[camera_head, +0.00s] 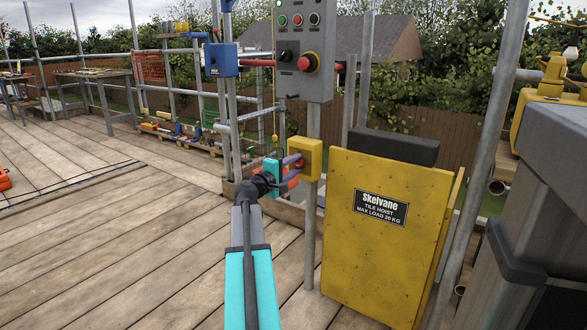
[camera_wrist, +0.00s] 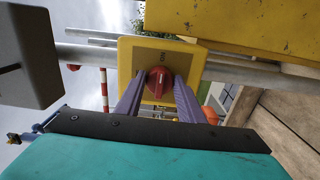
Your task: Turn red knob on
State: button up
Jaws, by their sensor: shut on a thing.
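The red knob (camera_wrist: 158,80) sits on the face of a yellow switch box (camera_wrist: 128,52), which carries an ON mark in the wrist view. The yellow box also shows in the head view (camera_head: 306,153), mounted on a grey post. My gripper (camera_wrist: 158,88) reaches the knob with its purple fingers on either side of it and is shut on it. In the head view my gripper (camera_head: 290,162) is at the left side of the yellow box, and the knob is hidden there. The knob's exact angle is hard to tell.
A grey control panel (camera_head: 304,35) with buttons and a red emergency stop (camera_head: 307,63) is above the yellow box. A yellow tile hoist panel (camera_head: 372,255) stands close on the right. A blue box (camera_head: 221,60) is on a pole behind. The plank deck at left is mostly clear.

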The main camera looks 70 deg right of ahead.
jog(key=shift+w+r, duration=0.1)
jog(key=shift+r, duration=0.05)
jog(key=o, duration=1.1)
jog(key=shift+c, duration=0.2)
jog(key=p+v, duration=0.4)
jog(key=v, duration=0.9)
jog(key=shift+a, duration=0.35)
jog(key=shift+w, duration=0.1)
